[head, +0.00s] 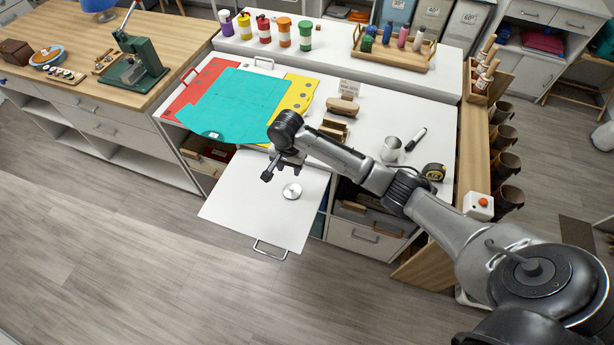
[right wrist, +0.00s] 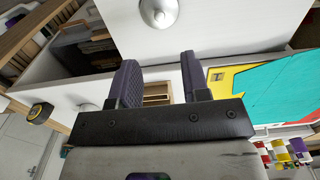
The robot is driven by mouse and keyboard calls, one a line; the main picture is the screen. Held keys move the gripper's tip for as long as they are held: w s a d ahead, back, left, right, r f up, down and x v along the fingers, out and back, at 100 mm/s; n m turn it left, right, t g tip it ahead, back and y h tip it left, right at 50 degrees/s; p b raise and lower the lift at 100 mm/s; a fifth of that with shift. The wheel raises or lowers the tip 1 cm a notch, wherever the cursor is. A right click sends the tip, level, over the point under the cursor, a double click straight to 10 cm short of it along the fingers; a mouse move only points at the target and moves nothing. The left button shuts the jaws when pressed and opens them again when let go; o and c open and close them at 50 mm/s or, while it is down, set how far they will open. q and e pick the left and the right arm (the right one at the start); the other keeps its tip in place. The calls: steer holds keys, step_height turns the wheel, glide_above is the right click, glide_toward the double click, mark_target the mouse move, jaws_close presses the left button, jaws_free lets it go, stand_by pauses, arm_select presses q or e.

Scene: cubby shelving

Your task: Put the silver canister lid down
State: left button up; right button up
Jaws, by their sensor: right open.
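The silver canister lid (head: 292,191) is a small round disc with a knob. It lies on the white pull-out board (head: 240,212), and in the right wrist view the lid (right wrist: 158,13) shows beyond the fingers, apart from them. My right gripper (head: 283,168) is open and empty, close to the lid on its upper left side in the head view; in the right wrist view the two dark fingers (right wrist: 160,75) stand apart with nothing between them. A silver canister (head: 391,148) stands on the white worktop. My left gripper is not in view.
A teal sheet (head: 235,103) lies over red and yellow sheets on the worktop (head: 372,112).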

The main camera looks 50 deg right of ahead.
steer(key=s+a+f+n, duration=0.1)
steer(key=s+a+f, duration=0.1)
steer(key=s, duration=0.1)
steer(key=s+a+f+n, duration=0.2)
steer(key=a, duration=0.1)
steer(key=s+a+f+n, duration=0.2)
steer(key=s, duration=0.1)
steer(key=shift+s+a+t, duration=0.3)
steer(key=s+a+n, duration=0.1)
steer(key=s, duration=0.1)
steer(key=s+a+f+n, duration=0.1)
steer(key=s, duration=0.2)
steer(key=s+a+n+t+y, duration=0.1)
steer(key=s+a+n, duration=0.1)
steer(key=shift+s+f, duration=0.4)
steer(key=s+r+n+t, duration=0.1)
steer(key=s+r+n, duration=0.1)
steer(key=s, duration=0.6)
steer(key=s+r+n+t, duration=0.1)
steer(key=s+n, duration=0.3)
steer(key=s, duration=0.4)
steer(key=shift+s+a+r+h, duration=0.25)
steer(key=shift+r+h, duration=0.15)
steer(key=shift+r, duration=0.5)
